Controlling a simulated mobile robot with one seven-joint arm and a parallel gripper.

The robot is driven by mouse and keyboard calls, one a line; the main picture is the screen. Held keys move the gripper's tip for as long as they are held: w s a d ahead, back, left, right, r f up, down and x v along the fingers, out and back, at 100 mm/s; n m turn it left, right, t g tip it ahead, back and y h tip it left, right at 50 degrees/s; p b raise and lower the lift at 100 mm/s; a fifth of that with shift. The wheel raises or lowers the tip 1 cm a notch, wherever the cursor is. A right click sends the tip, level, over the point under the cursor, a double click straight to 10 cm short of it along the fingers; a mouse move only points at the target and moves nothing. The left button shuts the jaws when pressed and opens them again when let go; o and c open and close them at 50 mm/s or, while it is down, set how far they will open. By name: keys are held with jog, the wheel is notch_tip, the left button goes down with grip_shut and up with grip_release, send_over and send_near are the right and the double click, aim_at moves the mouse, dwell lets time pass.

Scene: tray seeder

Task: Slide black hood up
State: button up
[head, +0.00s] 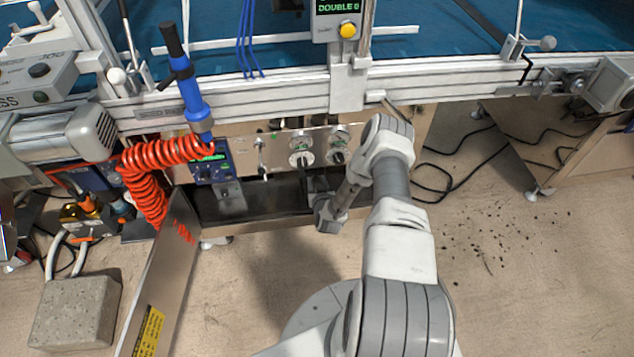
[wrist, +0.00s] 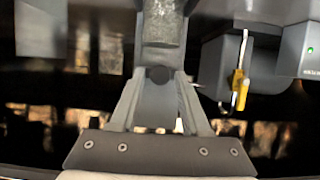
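The open cabinet under the machine has a long black part (head: 265,200) along its lower front in the head view. I cannot tell for sure whether this is the black hood. My gripper (head: 312,182) reaches into this cabinet, partly hidden by shadow and my wrist. In the wrist view, my gripper (wrist: 160,72) has its fingers running up towards a grey speckled piece at the top centre. Whether they are apart, shut or holding anything is not clear. Dark surfaces fill the space behind the fingers.
A blue-fronted unit (head: 212,163) and a coiled orange hose (head: 150,180) are left of my gripper. An open metal door (head: 165,290) stands at lower left, near a concrete block (head: 75,312). Gauges (head: 301,150) sit above. In the wrist view, a yellow-tipped part (wrist: 239,88) hangs at right.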

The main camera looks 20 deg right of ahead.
grip_shut()
dwell(1.2)
